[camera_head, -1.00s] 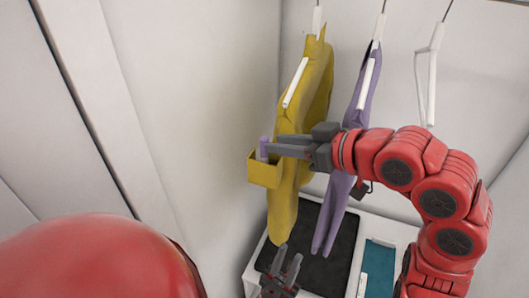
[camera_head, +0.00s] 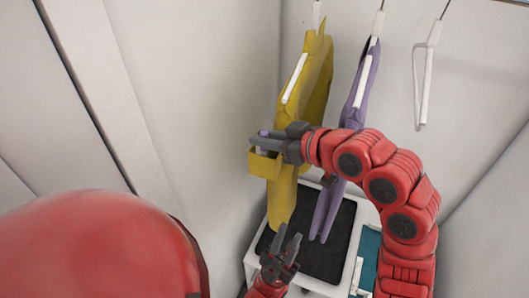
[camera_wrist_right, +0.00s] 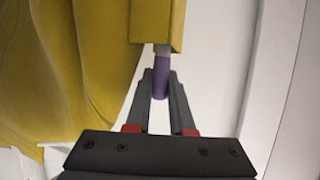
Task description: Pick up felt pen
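The felt pen (camera_head: 263,149) is purple and stands in a yellow pocket (camera_head: 263,166) on the yellow garment. My right gripper (camera_head: 255,138) is at the pocket's top, with its fingers on either side of the pen. In the right wrist view the pen (camera_wrist_right: 160,80) lies between the fingertips of my right gripper (camera_wrist_right: 160,82), with a paler end next to the yellow edge. Whether the fingers press on it is not clear. My left gripper (camera_head: 287,237) is lower, below the pocket, with its fingers apart and nothing between them.
The yellow garment (camera_head: 312,85) and a purple garment (camera_head: 359,105) hang from hangers. An empty white hanger (camera_head: 425,88) is to the right. Below is a white surface with a black panel (camera_head: 335,250) and a teal panel (camera_head: 369,250). White walls stand close around.

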